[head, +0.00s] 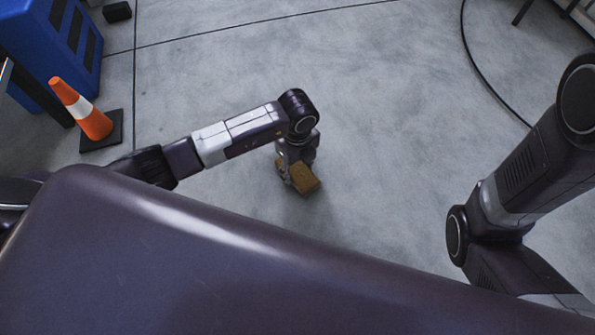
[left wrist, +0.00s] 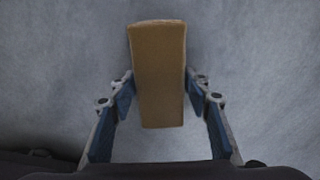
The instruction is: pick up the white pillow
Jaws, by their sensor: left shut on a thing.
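My left gripper (head: 292,172) is shut on a tan-brown block (head: 305,180) over the grey concrete floor. In the left wrist view, the block (left wrist: 158,85) is between the two blue-padded fingers of the left gripper (left wrist: 160,84), its long side running up and down the picture. Whether the block touches the floor, I cannot tell. I see no white pillow in either view. My right arm is at the right of the head view, and its gripper is out of sight.
An orange and white traffic cone (head: 83,110) on a dark base stands at the left, near a blue cabinet (head: 52,45). A small black object (head: 117,11) lies at the top left. A dark cable (head: 480,75) curves across the floor at the upper right. The middle floor is clear.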

